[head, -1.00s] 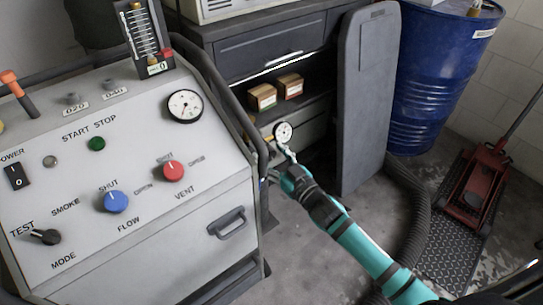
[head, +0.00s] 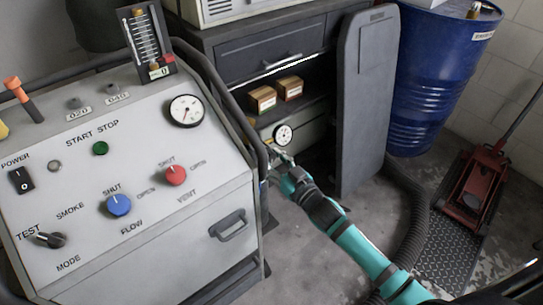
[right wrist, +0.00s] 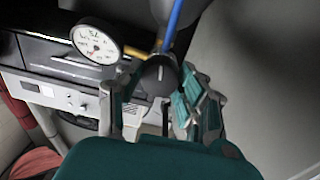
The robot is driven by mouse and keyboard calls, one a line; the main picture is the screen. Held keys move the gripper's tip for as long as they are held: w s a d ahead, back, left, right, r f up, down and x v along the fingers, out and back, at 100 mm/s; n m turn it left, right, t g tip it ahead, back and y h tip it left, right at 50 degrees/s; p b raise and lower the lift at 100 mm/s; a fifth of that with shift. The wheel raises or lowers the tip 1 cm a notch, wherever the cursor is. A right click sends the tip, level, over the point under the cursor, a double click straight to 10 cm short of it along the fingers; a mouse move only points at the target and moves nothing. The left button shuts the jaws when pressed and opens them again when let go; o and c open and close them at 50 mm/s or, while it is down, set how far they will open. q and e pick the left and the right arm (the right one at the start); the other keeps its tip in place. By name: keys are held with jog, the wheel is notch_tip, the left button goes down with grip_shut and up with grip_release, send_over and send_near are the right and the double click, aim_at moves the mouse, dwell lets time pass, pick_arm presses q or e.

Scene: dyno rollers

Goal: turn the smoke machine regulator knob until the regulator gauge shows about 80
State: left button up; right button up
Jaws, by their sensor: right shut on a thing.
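The regulator gauge (head: 283,134) is a small round white dial at the right side of the smoke machine (head: 120,190). It shows larger in the right wrist view (right wrist: 96,41); its numbers are too blurred to read surely. The regulator knob (right wrist: 158,76) is dark grey with a pale line, just right of the gauge and below a blue hose. My right gripper (right wrist: 157,100) is shut on the knob, its teal fingers on either side. In the head view my right gripper (head: 278,163) reaches the machine's side, where the knob is hard to make out. My left gripper is out of view.
The panel has a larger gauge (head: 186,111), a blue flow knob (head: 119,205) and a red vent knob (head: 175,175). A black rail (head: 215,80) runs along the machine's edge. A grey upright board (head: 366,100) and a blue drum (head: 440,75) stand to the right.

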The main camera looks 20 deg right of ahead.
jog(key=o, duration=1.2)
jog(key=shift+c, duration=0.2)
jog(key=v, duration=1.2)
jog(key=shift+r, duration=0.1)
